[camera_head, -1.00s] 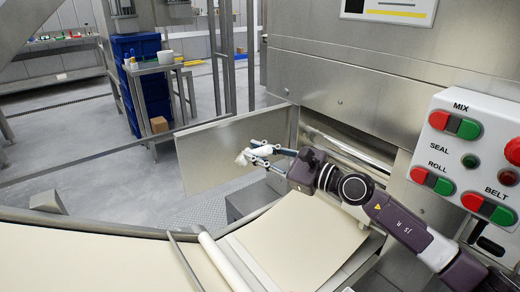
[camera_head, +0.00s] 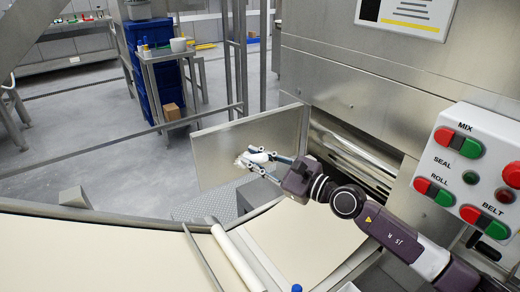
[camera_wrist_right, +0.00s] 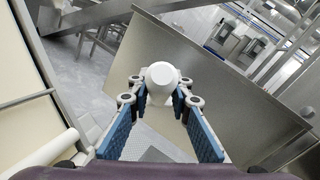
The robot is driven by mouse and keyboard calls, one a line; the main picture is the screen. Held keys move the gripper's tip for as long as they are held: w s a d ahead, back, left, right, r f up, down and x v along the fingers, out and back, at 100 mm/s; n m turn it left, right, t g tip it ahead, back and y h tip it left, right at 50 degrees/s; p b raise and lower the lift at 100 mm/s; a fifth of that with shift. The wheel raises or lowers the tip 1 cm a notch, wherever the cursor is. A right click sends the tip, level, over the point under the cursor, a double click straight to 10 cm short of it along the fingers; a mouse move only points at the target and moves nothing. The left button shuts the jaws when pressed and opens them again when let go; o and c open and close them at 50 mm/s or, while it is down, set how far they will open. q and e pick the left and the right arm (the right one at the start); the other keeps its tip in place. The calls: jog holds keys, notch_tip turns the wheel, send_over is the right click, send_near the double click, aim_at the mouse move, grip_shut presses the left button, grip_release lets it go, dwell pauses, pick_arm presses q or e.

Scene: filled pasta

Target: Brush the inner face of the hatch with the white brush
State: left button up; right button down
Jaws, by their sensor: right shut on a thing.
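The hatch (camera_head: 222,150) is a flat steel panel that stands open beside the machine opening. It also shows in the right wrist view (camera_wrist_right: 215,75), filling the middle and right. My right gripper (camera_head: 258,162) is shut on the white brush (camera_head: 256,156) in front of the hatch's face. In the right wrist view the brush (camera_wrist_right: 161,80) sits between the blue finger pads, its rounded end toward the camera. The bristles show at the left in the head view, at or very near the panel; I cannot tell whether they touch. My left gripper is not in view.
A control box (camera_head: 470,170) with red and green buttons is at the right. A sheet of dough (camera_head: 295,240) and a pale roller (camera_head: 235,257) lie below the arm. A side table (camera_head: 165,55) and blue crates (camera_head: 140,75) stand behind.

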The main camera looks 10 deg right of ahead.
jog(key=shift+s+a+r+p, duration=0.15)
jog(key=shift+a+r+p, duration=0.1)
jog(key=shift+a+p, duration=0.1)
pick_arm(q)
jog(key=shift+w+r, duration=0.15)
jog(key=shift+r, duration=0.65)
pick_arm(e)
jog(key=shift+s+a+f, duration=0.1)
jog(key=shift+a+f, duration=0.1)
jog(key=shift+f, duration=0.05)
pick_arm(q)
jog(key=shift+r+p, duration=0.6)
jog(key=shift+p, duration=0.05)
pick_arm(e)
jog(key=s+d, duration=0.2)
jog(key=s, duration=0.3)
jog(key=shift+s, duration=0.35)
jog(key=shift+d, duration=0.15)
